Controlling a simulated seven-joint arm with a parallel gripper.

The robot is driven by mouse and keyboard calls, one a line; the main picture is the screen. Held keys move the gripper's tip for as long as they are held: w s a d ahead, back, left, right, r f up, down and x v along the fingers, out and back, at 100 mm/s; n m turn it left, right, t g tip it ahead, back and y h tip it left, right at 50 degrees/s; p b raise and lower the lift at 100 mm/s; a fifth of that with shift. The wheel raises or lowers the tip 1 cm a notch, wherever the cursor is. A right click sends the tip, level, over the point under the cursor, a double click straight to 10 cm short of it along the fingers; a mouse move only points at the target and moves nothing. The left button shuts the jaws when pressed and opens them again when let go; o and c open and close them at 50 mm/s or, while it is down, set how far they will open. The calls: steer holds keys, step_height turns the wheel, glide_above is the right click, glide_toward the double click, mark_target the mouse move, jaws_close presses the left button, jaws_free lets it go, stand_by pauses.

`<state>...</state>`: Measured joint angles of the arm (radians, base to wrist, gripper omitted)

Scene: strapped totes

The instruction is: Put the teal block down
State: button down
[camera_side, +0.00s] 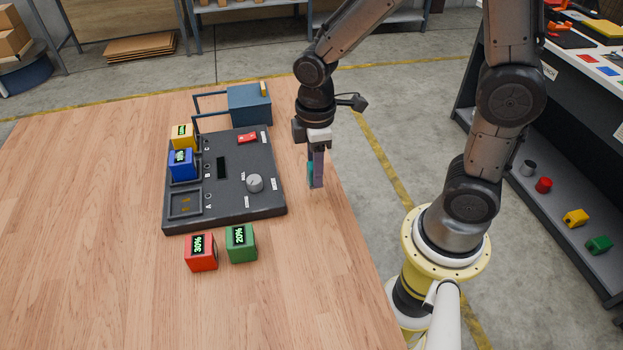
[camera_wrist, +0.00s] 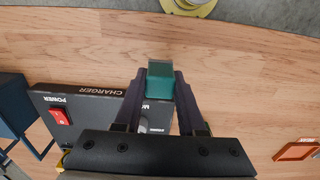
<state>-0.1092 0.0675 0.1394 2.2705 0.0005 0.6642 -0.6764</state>
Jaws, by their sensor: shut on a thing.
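My gripper (camera_side: 316,184) is shut on the teal block (camera_side: 310,172), right of the charger in the side view and pointing down near the table's right edge. In the side view the fingers hide most of the block. In the wrist view the teal block (camera_wrist: 160,82) sits between the fingertips, with wood tabletop around it. I cannot tell whether its underside touches the table.
The dark charger (camera_side: 232,197) holds a blue block (camera_side: 183,165) in bay B and a yellow block (camera_side: 182,137) in bay C; bay A is empty. Red (camera_side: 201,253) and green (camera_side: 241,243) blocks stand in front. A blue box (camera_side: 249,106) stands behind.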

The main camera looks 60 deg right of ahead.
steer(key=shift+w+f, duration=0.4)
steer(key=shift+f, duration=1.6)
steer(key=shift+f, duration=0.2)
steer(key=c, duration=0.5)
jaws_free()
steer(key=shift+r, duration=0.15)
